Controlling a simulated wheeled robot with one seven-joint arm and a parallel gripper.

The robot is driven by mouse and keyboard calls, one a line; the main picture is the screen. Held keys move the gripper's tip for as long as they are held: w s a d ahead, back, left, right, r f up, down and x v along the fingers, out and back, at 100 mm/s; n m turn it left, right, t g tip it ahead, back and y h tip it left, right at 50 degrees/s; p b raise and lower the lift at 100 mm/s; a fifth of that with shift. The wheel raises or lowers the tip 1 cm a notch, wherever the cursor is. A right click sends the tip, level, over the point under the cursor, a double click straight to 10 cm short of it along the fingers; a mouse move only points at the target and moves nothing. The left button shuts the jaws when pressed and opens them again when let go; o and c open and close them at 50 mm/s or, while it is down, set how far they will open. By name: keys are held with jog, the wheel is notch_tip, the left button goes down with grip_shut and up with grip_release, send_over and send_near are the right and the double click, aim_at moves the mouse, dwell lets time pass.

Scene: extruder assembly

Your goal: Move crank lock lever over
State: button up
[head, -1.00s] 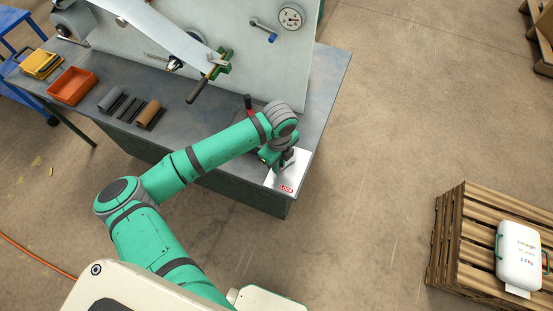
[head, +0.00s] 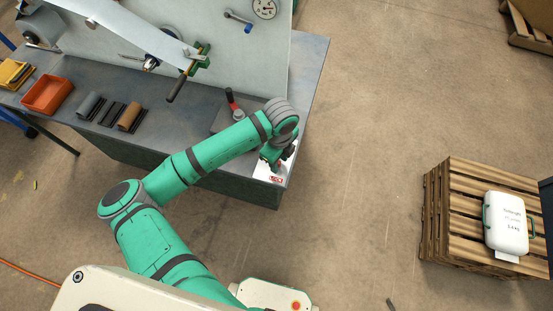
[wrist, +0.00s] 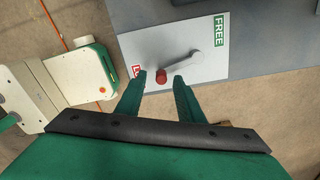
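The lock lever sits on a white plate (wrist: 140,45) at the table corner. In the wrist view it is a grey arm (wrist: 183,68) with a red knob (wrist: 161,76) at its lower left end. The knob end is near a red label (wrist: 137,71), mostly hidden by a finger. A green FREE label (wrist: 219,31) is at the plate's right. My gripper (wrist: 160,78) is open, its fingertips on either side of the knob in the picture; contact cannot be told. In the head view my gripper (head: 271,158) is over the plate (head: 285,170) and hides the lever.
A crank with a red and black handle (head: 233,101) stands on the table, left of my gripper. A machine panel (head: 220,60) rises behind. An orange bin (head: 48,94) is at the left. A wooden crate (head: 440,215) with a white container (head: 507,222) stands at the right.

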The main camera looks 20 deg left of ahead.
jog(key=shift+w, duration=0.1)
jog(key=shift+w+a+r, duration=0.1)
jog(key=shift+w+r, duration=0.05)
jog(key=shift+r, duration=2.05)
jog(key=shift+s+r, duration=0.2)
jog(key=shift+r, duration=0.65)
notch_tip(320, 180, up, 11)
jog(key=shift+f, duration=0.1)
